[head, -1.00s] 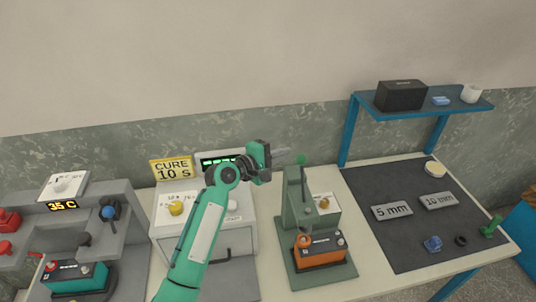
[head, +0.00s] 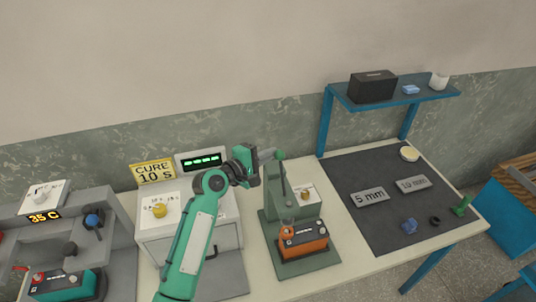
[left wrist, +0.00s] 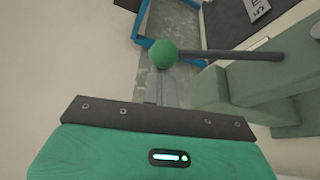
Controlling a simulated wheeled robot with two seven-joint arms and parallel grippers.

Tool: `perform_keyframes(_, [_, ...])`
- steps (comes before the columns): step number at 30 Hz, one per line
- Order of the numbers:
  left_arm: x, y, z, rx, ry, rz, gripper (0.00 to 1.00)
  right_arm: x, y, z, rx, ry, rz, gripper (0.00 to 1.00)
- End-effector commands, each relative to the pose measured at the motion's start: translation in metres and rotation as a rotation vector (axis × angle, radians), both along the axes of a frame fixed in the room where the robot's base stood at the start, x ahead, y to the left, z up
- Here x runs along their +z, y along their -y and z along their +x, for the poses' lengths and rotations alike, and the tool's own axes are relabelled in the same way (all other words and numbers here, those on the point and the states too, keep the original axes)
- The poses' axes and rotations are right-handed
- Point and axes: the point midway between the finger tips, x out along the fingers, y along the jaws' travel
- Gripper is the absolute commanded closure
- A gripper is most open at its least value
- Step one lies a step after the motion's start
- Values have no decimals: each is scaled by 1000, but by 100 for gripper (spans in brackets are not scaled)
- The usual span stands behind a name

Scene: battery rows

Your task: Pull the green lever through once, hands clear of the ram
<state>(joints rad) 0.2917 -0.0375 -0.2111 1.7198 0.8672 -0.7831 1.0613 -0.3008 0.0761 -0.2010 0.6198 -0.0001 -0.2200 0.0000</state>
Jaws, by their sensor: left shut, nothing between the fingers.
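The green press (head: 276,202) stands in the middle of the bench. Its lever (left wrist: 240,55) ends in a green ball (head: 280,154), which stands at the top in the head view. An orange battery (head: 304,243) sits on the press base. My left gripper (head: 270,155) is shut and empty, with its fingertips close beside the ball. In the left wrist view the shut fingers (left wrist: 168,85) point at the ball (left wrist: 163,54) and overlap its lower edge; I cannot tell whether they touch. The ram is hard to make out. My right gripper is not in view.
Left of the press is a curing unit with a "CURE 10 S" sign (head: 153,171). A teal battery (head: 64,285) sits in the far-left station. A dark mat (head: 375,222) with small parts lies right of the press. A blue shelf (head: 392,97) stands behind it.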

Motion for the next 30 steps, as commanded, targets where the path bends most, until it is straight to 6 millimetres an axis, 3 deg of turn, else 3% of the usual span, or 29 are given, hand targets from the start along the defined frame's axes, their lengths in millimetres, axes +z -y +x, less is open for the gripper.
perform_keyframes(17, [6, 4, -13, -1, 120, 39, 100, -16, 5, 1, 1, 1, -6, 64])
perform_keyframes(30, [15, 17, -52, -2, 461, 150, 100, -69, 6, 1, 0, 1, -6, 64])
